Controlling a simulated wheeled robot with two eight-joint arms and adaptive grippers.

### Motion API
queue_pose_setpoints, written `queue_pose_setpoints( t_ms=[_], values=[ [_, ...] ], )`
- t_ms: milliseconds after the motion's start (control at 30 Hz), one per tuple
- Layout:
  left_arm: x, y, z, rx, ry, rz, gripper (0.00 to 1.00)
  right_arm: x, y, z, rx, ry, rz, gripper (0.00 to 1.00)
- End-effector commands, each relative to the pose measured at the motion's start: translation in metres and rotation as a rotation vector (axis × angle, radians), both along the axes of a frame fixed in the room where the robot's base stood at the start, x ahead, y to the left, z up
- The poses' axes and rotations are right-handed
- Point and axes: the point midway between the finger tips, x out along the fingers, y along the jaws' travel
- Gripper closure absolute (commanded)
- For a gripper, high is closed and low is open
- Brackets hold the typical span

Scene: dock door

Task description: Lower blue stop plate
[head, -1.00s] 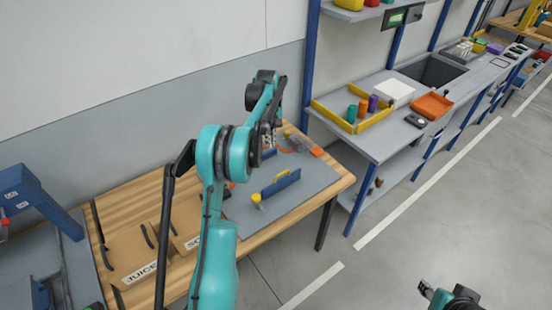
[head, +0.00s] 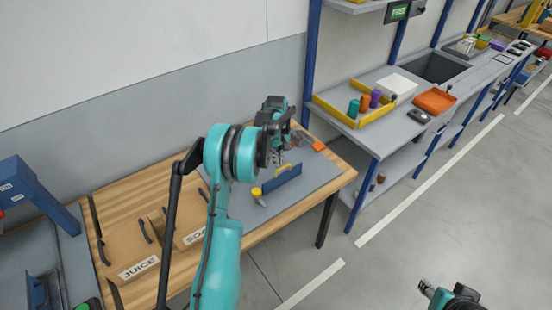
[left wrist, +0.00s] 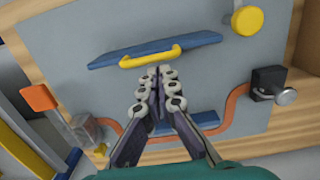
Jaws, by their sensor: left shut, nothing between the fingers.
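The blue stop plate (head: 287,185) is a long blue bar with a yellow handle (head: 283,167), on a grey panel (head: 240,212) on the wooden bench. In the left wrist view the plate (left wrist: 105,61) runs across the upper middle, with the handle (left wrist: 150,56) along its lower edge. My left gripper (head: 281,158) is over the panel close to the handle. In the left wrist view its fingertips (left wrist: 157,75) are together, empty, just below the handle; contact cannot be told. My right gripper (head: 428,290) is at the lower right, far from the bench, its opening unclear.
A yellow knob (left wrist: 247,20), a black block with a metal knob (left wrist: 268,84), an orange cable (left wrist: 232,105) and an orange block (left wrist: 38,97) surround the plate. Cardboard boxes labelled JUICE (head: 128,250) and SOAP (head: 183,222) stand left. Open floor lies right.

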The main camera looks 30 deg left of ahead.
Motion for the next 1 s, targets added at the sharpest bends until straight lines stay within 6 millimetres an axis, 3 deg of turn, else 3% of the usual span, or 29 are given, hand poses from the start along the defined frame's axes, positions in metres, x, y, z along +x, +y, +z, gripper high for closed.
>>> queue_pose_setpoints(
  t_ms=[767, 1000],
  values=[
    [-0.004, -0.011, 0.002, 0.077, -0.031, -0.001, 1.0, 0.0, 0.0, -0.004, 0.0, 0.0, 0.0, 0.6],
    [-0.009, -0.022, 0.002, 0.154, -0.065, -0.003, 1.0, 0.0, 0.0, -0.009, 0.0, 0.0, 0.0, 0.6]
  ],
)
